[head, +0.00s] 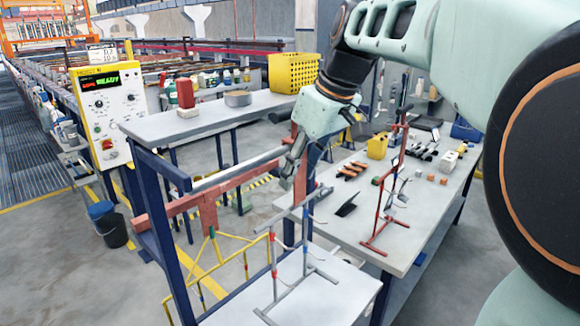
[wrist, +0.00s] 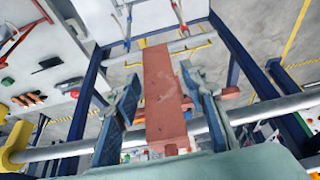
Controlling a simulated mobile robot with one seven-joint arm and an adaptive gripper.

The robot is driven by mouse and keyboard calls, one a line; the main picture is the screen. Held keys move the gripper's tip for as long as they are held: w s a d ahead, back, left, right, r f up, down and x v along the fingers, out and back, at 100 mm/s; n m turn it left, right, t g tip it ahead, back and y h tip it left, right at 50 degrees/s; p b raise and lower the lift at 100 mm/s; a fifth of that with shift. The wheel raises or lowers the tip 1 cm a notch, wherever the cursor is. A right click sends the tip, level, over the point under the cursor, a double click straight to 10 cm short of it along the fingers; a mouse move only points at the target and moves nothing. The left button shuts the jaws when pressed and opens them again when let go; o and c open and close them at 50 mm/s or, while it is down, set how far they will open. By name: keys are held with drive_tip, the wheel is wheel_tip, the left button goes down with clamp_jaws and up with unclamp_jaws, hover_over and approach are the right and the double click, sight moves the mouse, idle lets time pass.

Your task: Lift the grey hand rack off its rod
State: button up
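The grey hand rack (head: 304,204) is a thin frame with red and blue bands on its posts, at the lower middle of the head view. Its lower bars show over a white tabletop; I cannot tell whether they touch it. Banded posts (wrist: 128,22) show at the top of the wrist view. My gripper (head: 288,172) is above and slightly left of the rack's top bar. In the wrist view my gripper (wrist: 157,75) has its fingers apart, with a salmon-red bar (wrist: 160,85) between them and narrow gaps beside it. A grey rod (head: 240,169) runs left of my gripper.
A yellow rack (head: 232,238) is left of the grey one. A blue frame (head: 165,225) stands close by. The right table (head: 345,225) bears a red stand (head: 383,215) and tools. A grey shelf (head: 215,115) holds a yellow basket (head: 293,72).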

clamp_jaws()
drive_tip(key=shift+c, duration=2.4)
unclamp_jaws()
clamp_jaws()
drive_tip(key=shift+r, duration=0.15)
drive_tip(key=shift+r, duration=0.1)
drive_tip(key=shift+r+p, duration=1.65)
drive_tip(key=shift+r, duration=0.2)
drive_tip(key=shift+s+d+b, duration=0.95)
drive_tip(key=shift+s+d, duration=1.05)
drive_tip(key=shift+d, duration=0.05)
